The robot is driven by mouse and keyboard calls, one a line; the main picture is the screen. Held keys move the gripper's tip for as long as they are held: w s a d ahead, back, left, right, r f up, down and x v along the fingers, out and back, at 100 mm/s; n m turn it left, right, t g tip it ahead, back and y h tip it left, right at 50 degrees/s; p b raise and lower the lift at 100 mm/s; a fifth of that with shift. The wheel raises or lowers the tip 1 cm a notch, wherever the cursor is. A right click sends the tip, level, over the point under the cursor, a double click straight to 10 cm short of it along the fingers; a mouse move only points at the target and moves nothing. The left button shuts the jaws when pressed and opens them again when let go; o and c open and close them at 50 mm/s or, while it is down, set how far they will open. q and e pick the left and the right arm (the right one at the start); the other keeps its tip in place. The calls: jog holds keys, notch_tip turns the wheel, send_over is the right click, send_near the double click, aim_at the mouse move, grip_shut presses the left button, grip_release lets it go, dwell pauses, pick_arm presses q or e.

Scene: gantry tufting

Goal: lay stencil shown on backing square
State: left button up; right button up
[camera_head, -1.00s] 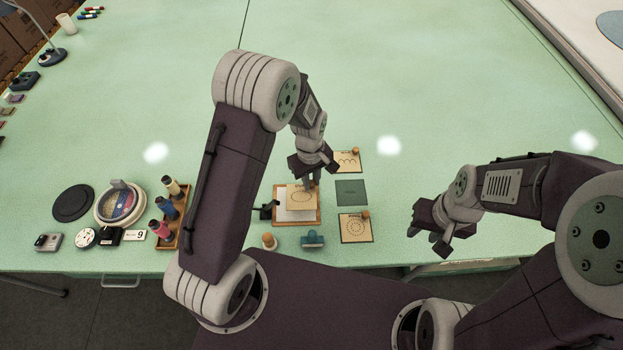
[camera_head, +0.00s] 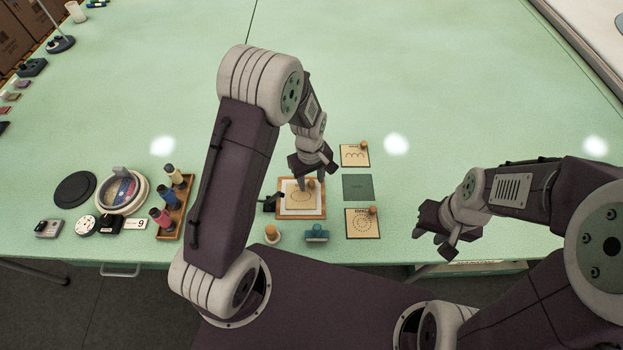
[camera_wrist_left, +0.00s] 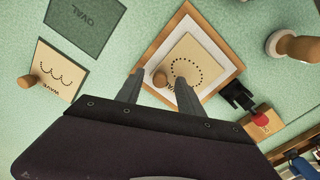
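The oval stencil (camera_head: 302,197), a tan card with a dotted oval and a wooden knob, lies on the white backing square (camera_head: 289,213) inside a wooden frame (camera_head: 322,214). In the left wrist view the stencil (camera_wrist_left: 192,62) lies slightly turned on the white square (camera_wrist_left: 210,42), white showing around it. My left gripper (camera_head: 313,184) is over the stencil. In its wrist view the fingers (camera_wrist_left: 158,92) are spread, the knob (camera_wrist_left: 160,78) between them with gaps. My right gripper (camera_head: 433,240) is open and empty, away to the right.
A dark green mat marked OVAL (camera_head: 357,187) lies bare between a wave stencil (camera_head: 355,155) and another dotted stencil (camera_head: 362,223). A wooden-knobbed tool (camera_head: 271,233) and a blue-green block (camera_head: 316,233) stand in front. A spool rack (camera_head: 174,222) is left.

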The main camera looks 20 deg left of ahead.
pick_arm(q)
notch_tip(320, 180, up, 9)
dwell(0.5)
jog(key=shift+a, duration=0.15)
dwell(0.4)
